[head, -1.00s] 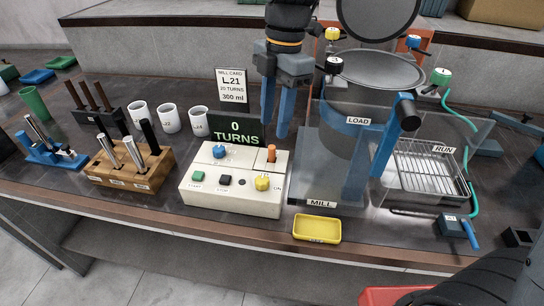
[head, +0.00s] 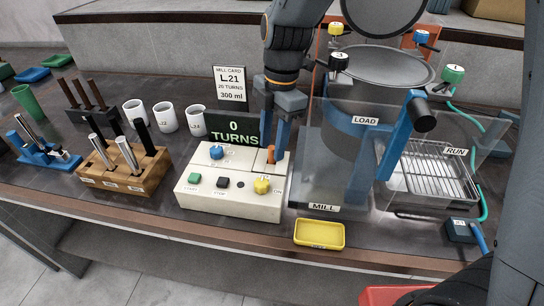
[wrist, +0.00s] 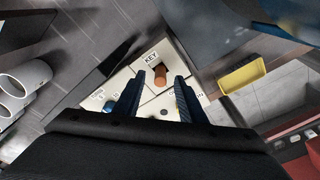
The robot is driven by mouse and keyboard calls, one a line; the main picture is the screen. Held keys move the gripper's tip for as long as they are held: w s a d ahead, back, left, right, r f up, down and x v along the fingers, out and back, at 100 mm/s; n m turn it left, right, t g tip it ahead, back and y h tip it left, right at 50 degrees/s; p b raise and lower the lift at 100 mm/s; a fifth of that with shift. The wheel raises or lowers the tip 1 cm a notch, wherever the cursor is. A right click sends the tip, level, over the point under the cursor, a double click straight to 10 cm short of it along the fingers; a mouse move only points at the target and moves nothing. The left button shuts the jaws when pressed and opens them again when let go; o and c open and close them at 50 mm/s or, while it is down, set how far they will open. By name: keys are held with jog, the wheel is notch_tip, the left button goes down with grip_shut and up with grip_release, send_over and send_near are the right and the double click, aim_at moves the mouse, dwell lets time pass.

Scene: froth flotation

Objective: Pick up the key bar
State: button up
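The key bar is an orange-brown peg (head: 271,153) standing at the top right of the white control box (head: 230,205). In the wrist view the key bar (wrist: 159,75) stands beside a KEY label, between and just beyond my fingertips. My gripper (head: 275,150) reaches down over it with blue fingers, one partly in front of it in the head view. The wrist view shows my gripper (wrist: 159,78) open, with a gap on both sides of the peg. I cannot tell how deep the fingers are around it.
The TURNS display (head: 233,130) stands just behind the box. The clear-walled mill (head: 330,165) is close on the right. A yellow tray (head: 319,234) lies in front. White cups (head: 165,117) and a wooden tool rack (head: 125,170) stand to the left.

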jog(key=shift+s+a+f, duration=0.1)
jog(key=shift+s+f, duration=0.05)
jog(key=shift+f, duration=0.85)
grip_shut()
